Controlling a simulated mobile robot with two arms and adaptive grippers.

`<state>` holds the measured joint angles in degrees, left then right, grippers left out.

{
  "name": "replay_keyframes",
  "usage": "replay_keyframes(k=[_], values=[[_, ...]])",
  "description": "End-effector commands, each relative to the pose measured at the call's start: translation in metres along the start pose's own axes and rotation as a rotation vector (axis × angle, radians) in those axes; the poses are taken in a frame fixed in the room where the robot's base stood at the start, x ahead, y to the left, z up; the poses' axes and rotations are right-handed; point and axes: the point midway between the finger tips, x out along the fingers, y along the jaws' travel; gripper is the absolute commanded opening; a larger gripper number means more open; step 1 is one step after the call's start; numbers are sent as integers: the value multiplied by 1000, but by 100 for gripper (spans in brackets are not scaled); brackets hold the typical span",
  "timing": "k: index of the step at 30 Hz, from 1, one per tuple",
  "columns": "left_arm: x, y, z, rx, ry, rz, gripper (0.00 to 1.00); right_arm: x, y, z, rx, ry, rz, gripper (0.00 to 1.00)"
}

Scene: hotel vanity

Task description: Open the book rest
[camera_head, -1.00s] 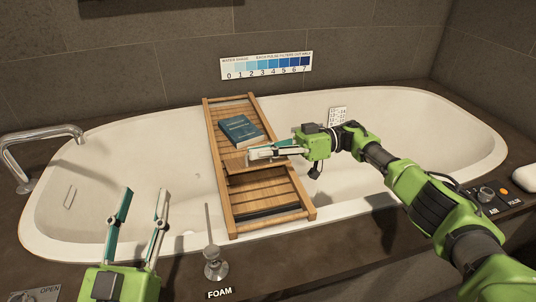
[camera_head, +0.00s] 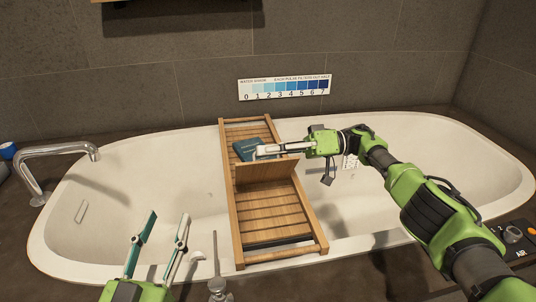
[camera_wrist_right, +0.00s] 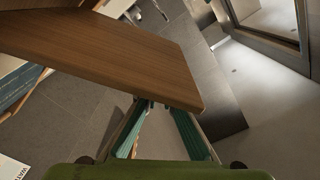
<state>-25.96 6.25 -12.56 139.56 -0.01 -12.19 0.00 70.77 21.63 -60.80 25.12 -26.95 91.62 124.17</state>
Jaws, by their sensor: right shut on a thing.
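The book rest (camera_head: 265,173) is a wooden panel on the slatted wooden bath tray (camera_head: 239,231). It stands raised and tilted up near the tray's middle. A blue book (camera_head: 247,147) lies behind it, partly hidden by the panel and my gripper. My right gripper (camera_head: 262,152) is at the panel's upper edge, shut on it. In the right wrist view the panel (camera_wrist_right: 115,52) crosses in front of my fingers (camera_wrist_right: 160,120), and the exact contact is hidden. My left gripper (camera_head: 168,217) is open and empty over the tub's front left rim.
The tray spans the white bathtub (camera_head: 130,165). A metal faucet (camera_head: 55,155) stands at the left and a metal knob (camera_head: 219,288) at the front rim. A printed scale sign (camera_head: 284,88) is on the back wall.

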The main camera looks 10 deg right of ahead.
Motion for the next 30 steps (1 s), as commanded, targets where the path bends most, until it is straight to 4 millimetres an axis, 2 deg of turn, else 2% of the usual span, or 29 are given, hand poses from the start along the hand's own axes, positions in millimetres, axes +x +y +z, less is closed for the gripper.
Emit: replay_keyframes(k=[16, 18, 30], values=[[0, 0, 2, 0, -6, -1, 40, -1, 2, 0, -1, 3, 6, 0], [0, 0, 2, 0, -6, -1, 40, -1, 3, 0, -1, 3, 6, 21], [0, 0, 1, -1, -4, 0, 40, -1, -1, -3, -2, 1, 3, 22]])
